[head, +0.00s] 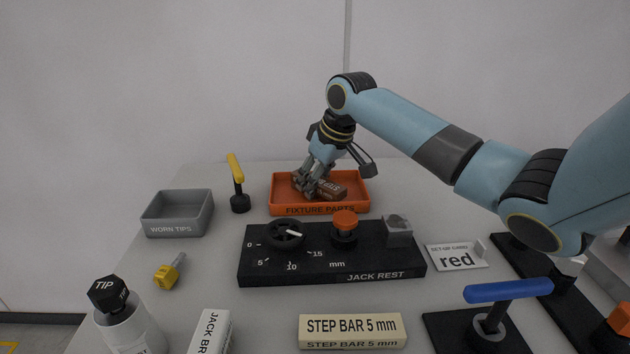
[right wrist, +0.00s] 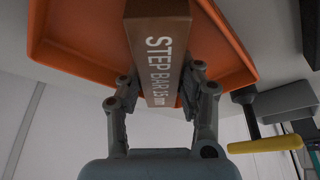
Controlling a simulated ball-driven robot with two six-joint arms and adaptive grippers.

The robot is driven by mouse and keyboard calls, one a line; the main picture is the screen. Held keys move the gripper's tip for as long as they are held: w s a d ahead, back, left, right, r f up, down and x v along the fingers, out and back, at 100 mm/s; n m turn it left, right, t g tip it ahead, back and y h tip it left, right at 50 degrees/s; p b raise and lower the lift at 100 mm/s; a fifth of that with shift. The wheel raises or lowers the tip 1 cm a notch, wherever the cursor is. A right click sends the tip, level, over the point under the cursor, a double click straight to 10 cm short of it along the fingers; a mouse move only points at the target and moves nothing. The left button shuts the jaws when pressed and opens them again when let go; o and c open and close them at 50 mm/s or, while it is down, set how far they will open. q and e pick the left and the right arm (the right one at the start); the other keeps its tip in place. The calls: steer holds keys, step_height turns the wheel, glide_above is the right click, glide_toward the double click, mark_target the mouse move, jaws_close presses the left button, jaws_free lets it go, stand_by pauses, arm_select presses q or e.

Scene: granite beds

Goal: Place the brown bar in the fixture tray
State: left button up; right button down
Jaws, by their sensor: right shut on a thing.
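The brown bar (head: 328,190) is in my right gripper (head: 309,191), at the orange fixture tray (head: 352,204) labelled "FIXTURE PARTS". In the right wrist view the bar (right wrist: 160,60) reads "STEP BAR 15 mm" and lies between the two fingers (right wrist: 160,98), with the tray (right wrist: 75,45) behind it. The gripper is shut on the bar. The bar shows within the tray's outline; I cannot tell whether it touches the tray floor. My left gripper does not show.
The black jack rest (head: 330,268) stands in front of the tray. The grey worn tips tray (head: 177,213) and a yellow-handled tool (head: 237,180) are to the left. A cream step bar 5 mm (head: 352,330), a blue handle (head: 508,290) and a "red" card (head: 456,257) are nearer.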

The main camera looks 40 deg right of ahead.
steer(key=c, duration=0.9)
jaws_free()
steer(key=shift+f, duration=0.1)
steer(key=p+v, duration=0.1)
steer(key=v, duration=1.1)
